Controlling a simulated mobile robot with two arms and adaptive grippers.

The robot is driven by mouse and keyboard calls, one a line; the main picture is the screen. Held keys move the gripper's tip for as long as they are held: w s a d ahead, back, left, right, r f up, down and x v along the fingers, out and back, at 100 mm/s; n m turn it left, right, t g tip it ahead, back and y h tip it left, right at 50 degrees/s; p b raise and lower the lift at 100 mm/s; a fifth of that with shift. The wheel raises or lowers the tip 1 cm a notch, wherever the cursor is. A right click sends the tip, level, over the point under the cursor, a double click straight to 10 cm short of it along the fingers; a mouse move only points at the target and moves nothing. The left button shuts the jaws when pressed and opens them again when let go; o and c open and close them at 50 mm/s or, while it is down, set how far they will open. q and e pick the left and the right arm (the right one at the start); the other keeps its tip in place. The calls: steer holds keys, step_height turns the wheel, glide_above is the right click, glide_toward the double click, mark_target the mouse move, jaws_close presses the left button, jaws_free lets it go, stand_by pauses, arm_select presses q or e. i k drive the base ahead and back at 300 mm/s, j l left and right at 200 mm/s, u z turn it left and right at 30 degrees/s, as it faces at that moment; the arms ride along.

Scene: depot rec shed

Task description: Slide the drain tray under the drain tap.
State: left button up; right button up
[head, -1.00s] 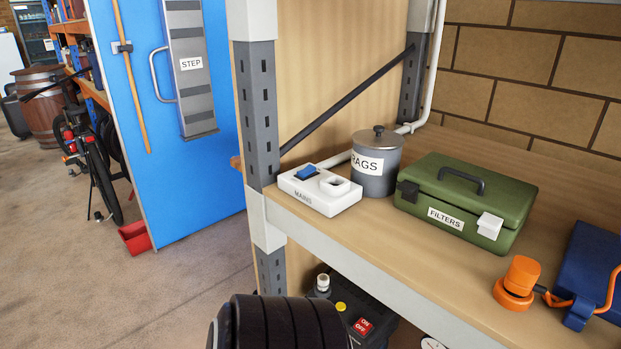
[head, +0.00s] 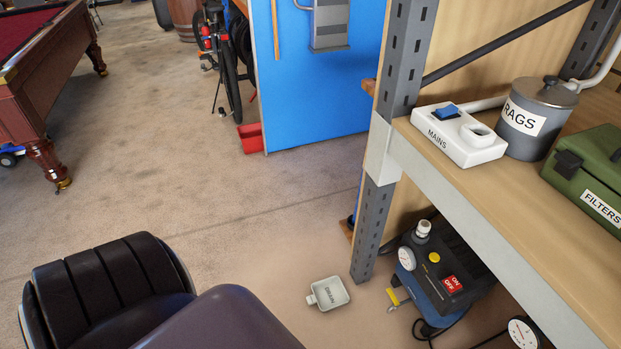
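The drain tray (head: 341,287) is a small, shallow, pale grey tray with a short tab or handle on its left side and a small label inside. It lies flat on the floor left of the compressor. The drain tap appears to be the small yellow fitting (head: 393,297) low on the compressor's left side. The tray is apart from this fitting, to its left. Neither gripper is in view. Only dark parts of my own arm show at the lower left.
The shelf holds a white mains box (head: 458,137), a rags tin (head: 536,118) and a green filters box (head: 594,178). The open floor at left is clear up to a pool table (head: 38,110).

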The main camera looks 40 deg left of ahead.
mark_target(330, 294)
steer(key=u, duration=1.2)
steer(key=j, duration=0.2)
steer(key=i+z, duration=0.05)
